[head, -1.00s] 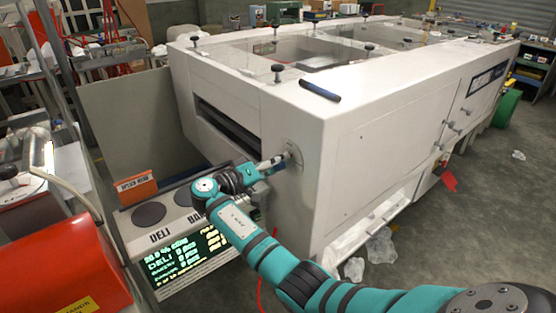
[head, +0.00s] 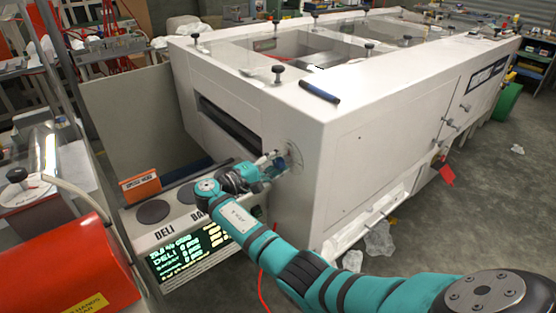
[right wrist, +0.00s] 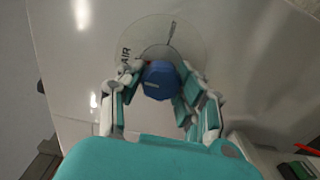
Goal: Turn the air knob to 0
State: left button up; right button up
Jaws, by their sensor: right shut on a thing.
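The air knob (right wrist: 159,78) is blue and sits at the middle of a round dial plate (right wrist: 196,36) marked "AIR" on the white machine's end panel. In the head view the dial (head: 293,151) shows partly behind my gripper, near the machine's corner. My right gripper (head: 280,163) reaches the panel there. In the right wrist view my right gripper's fingers (right wrist: 158,92) stand on both sides of the knob and are shut on it. A pale mark shows on the knob's face; the scale is too blurred to read. My left gripper is not in view.
The large white machine (head: 390,130) fills the middle, with a dark slot in its end. A scale with a lit display (head: 190,251) stands below my right arm. An orange-red machine (head: 75,262) is at lower left. Plastic film (head: 379,238) lies on the floor.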

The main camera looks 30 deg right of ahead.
dwell(0.4)
jog(key=o, duration=1.2)
jog(key=shift+a, duration=0.1)
jog(key=a, duration=1.2)
jog(key=shift+s, duration=0.45)
